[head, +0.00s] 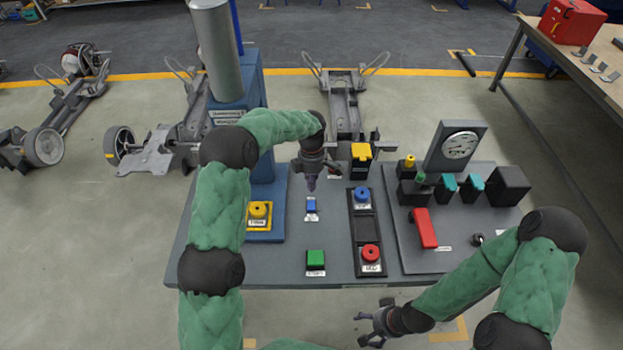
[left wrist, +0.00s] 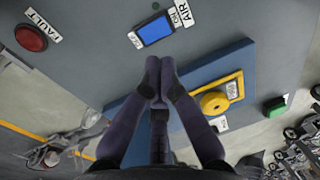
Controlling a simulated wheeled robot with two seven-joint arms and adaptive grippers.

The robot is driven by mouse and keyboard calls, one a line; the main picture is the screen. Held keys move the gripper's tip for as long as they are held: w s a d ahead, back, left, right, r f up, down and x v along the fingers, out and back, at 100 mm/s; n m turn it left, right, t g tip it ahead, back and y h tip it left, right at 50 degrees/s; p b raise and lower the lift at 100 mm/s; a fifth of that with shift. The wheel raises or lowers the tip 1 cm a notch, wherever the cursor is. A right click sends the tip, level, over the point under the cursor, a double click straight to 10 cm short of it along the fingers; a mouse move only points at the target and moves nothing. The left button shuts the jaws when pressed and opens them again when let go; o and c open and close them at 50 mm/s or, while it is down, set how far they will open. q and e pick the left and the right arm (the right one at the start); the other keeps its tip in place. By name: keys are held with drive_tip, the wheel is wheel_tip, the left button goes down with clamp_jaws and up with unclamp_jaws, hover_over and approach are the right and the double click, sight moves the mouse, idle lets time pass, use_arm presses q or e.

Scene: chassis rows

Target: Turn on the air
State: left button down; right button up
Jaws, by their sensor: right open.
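The air switch (head: 311,205) is a small blue rocker on the grey panel table. In the left wrist view the blue rocker (left wrist: 156,32) carries the labels AIR and ON. My left gripper (head: 310,184) points down just behind the switch in the head view. Its fingertips (left wrist: 160,64) are together, with nothing between them, and look close to the switch but apart from it. The exact height above the panel is hard to tell. My right gripper (head: 372,328) is open and empty in front of the table's front edge.
A yellow round button (head: 258,210) is left of the switch, a green button (head: 316,258) in front. Blue (head: 362,195) and red (head: 370,253) buttons stand right. A red fault lamp (left wrist: 31,38) is near the switch. A gauge (head: 459,145) and red lever (head: 423,228) are further right.

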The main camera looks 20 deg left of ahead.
sight(312, 207)
use_arm(q)
drive_tip(key=f, duration=0.2)
drive_tip(key=f+b, duration=0.1)
drive_tip(key=f, duration=0.2)
drive_tip(key=s+f, duration=0.1)
drive_tip(key=f, duration=0.2)
drive_tip(key=shift+d+f, duration=0.1)
drive_tip(key=shift+f, duration=0.1)
